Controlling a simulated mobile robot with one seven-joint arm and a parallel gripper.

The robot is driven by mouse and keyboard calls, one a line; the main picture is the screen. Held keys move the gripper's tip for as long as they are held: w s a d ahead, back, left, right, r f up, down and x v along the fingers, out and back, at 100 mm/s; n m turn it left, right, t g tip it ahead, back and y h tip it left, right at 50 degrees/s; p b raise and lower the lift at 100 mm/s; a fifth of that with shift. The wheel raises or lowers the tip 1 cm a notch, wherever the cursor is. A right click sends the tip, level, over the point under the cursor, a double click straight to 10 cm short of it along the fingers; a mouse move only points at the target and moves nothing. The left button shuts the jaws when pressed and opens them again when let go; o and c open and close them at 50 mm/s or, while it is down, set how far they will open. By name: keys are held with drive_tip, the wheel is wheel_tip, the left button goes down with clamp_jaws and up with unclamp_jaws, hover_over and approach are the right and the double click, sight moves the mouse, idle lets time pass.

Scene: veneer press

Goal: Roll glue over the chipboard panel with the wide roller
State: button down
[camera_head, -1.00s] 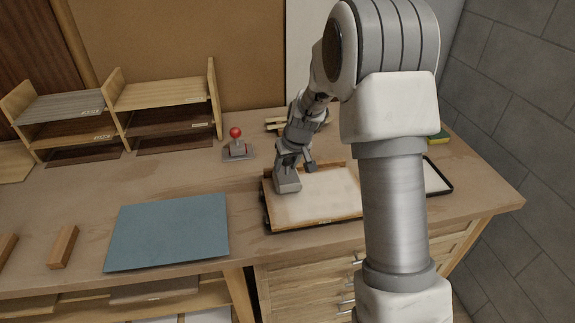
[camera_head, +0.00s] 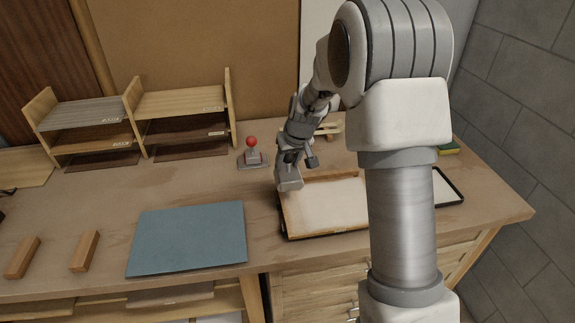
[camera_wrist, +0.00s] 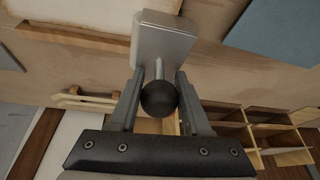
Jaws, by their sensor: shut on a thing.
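My gripper (camera_head: 289,165) is shut on a tool with a grey metal block head (camera_wrist: 163,40), a thin stem and a black ball knob (camera_wrist: 159,98) between the fingers. I cannot tell whether this tool is the wide roller. The block also shows in the head view (camera_head: 289,180), at the panel's back left corner and seemingly above the bench. The panel (camera_head: 325,205) has a pale whitish top and lies in a wood-edged, dark-sided frame. In the wrist view the panel (camera_wrist: 75,10) is at the upper left. My arm hides its right part.
A dark-rimmed white tray (camera_head: 447,190) is to the right, partly behind my arm. A blue-grey sheet (camera_head: 188,240) lies left of the panel. A red-knobbed stand (camera_head: 251,155), veneer racks (camera_head: 135,115), wooden blocks (camera_head: 84,251) and a green-yellow sponge (camera_head: 448,147) are on the bench.

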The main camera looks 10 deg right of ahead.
drive_tip(key=shift+r+p, duration=0.6)
drive_tip(key=shift+r, duration=0.8)
